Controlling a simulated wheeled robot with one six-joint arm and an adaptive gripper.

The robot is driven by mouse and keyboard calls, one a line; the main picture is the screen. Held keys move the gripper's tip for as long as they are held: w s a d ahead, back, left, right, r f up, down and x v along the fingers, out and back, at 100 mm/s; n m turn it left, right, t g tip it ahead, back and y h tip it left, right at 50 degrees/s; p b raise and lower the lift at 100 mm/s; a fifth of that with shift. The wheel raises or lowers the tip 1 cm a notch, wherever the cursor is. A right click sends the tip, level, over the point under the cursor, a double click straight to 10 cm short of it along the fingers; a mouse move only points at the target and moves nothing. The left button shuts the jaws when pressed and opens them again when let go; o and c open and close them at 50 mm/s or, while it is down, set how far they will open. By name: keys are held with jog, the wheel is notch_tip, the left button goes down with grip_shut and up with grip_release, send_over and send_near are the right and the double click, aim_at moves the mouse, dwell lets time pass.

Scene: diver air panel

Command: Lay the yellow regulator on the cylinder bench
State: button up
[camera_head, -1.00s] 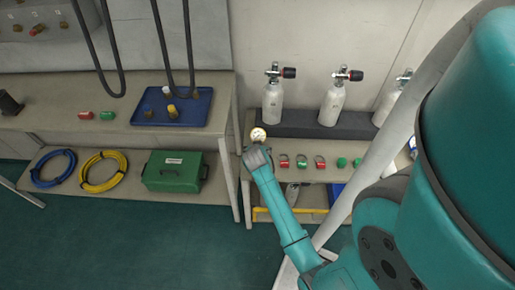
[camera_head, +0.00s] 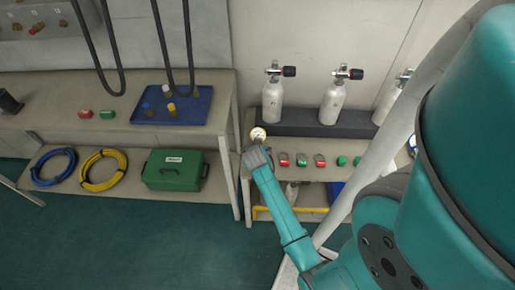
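My gripper (camera_head: 257,146) is over the left end of the cylinder bench (camera_head: 310,173), seen from behind, and my wrist hides its fingers. A round white-faced gauge with a brassy rim (camera_head: 258,133) shows just beyond it. I cannot tell whether the gripper holds it or whether it belongs to the yellow regulator. On the blue tray (camera_head: 196,112) on the left bench stand small fittings: a yellow-topped one (camera_head: 171,107), a blue one (camera_head: 147,109) and a brownish one (camera_head: 167,91).
Grey cylinders (camera_head: 272,101) stand along the back of the cylinder bench. Red and green caps (camera_head: 301,160) lie in a row to the right of my gripper. The left bench (camera_head: 50,112) has a green case (camera_head: 174,170) and coiled hoses (camera_head: 103,170) below. Black hoses (camera_head: 160,45) hang over the tray.

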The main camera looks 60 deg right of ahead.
jog(key=shift+f, duration=0.2)
jog(key=o, duration=1.6)
jog(key=shift+o, duration=0.8)
jog(key=shift+f, duration=0.1)
jog(key=v, duration=1.2)
